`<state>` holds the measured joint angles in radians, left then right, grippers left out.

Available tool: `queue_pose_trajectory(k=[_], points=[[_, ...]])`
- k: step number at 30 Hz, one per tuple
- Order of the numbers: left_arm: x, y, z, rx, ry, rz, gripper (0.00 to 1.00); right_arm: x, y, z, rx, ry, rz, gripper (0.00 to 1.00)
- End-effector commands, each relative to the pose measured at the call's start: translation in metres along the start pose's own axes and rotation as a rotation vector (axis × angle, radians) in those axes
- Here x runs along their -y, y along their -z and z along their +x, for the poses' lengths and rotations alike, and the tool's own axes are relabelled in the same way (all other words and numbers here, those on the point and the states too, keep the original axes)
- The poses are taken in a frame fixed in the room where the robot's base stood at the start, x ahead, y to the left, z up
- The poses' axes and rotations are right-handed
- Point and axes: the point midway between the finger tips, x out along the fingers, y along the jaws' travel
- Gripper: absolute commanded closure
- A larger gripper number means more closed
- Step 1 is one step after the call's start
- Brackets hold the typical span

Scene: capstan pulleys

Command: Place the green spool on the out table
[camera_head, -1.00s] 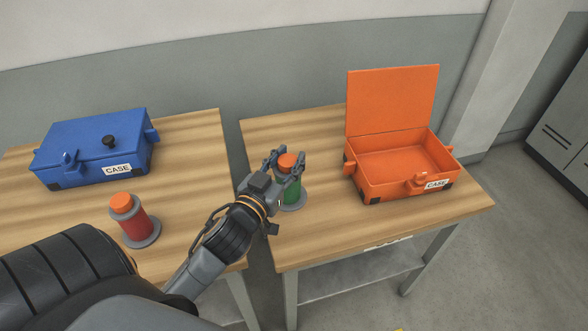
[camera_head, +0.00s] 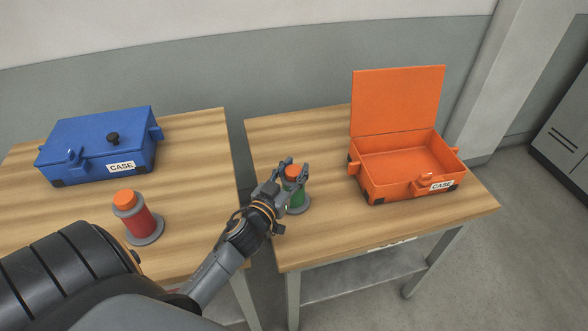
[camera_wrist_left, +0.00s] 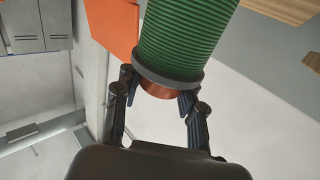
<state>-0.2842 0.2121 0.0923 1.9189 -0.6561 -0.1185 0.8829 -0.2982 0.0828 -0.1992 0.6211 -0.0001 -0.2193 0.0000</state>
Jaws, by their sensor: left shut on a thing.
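The green spool (camera_head: 296,194), with an orange top and grey flanges, is upright at the left part of the right-hand table (camera_head: 330,240). Its base appears to rest on the wood. My left gripper (camera_head: 294,170) comes from the front left and is shut on its orange top. In the left wrist view the green spool (camera_wrist_left: 185,40) extends away from the gripper (camera_wrist_left: 160,92), its orange end between the fingers. No label naming the out table is readable. My right gripper is not in view.
An open orange case (camera_head: 408,165) stands to the right of the spool on the same table. The left-hand table (camera_head: 205,165) bears a closed blue case (camera_head: 100,143) and a red spool (camera_head: 138,222). A gap separates the tables. The right table's front is clear.

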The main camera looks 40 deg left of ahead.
Motion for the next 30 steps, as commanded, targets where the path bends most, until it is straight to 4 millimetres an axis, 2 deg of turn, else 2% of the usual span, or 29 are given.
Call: queue_pose_trajectory(k=[4, 5, 7, 8, 19, 30], points=[[0.0, -0.002, 0.0, -0.004, -0.001, 0.0, 1.0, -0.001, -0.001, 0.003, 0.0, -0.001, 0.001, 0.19], [0.0, -0.002, 0.0, 0.0, 0.0, 0.0, 0.56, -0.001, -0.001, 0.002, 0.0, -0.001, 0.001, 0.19], [0.0, -0.002, 0.0, 0.0, 0.0, 0.0, 0.42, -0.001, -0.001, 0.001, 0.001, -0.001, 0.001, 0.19], [0.0, -0.002, 0.0, 0.0, 0.0, 0.0, 0.38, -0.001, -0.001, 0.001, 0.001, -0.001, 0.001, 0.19], [0.0, 0.0, -0.002, 0.002, 0.0, 0.0, 0.38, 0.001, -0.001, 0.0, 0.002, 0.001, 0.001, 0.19], [0.0, -0.002, -0.058, 0.003, 0.001, -0.001, 0.38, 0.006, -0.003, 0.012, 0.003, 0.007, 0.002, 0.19]])
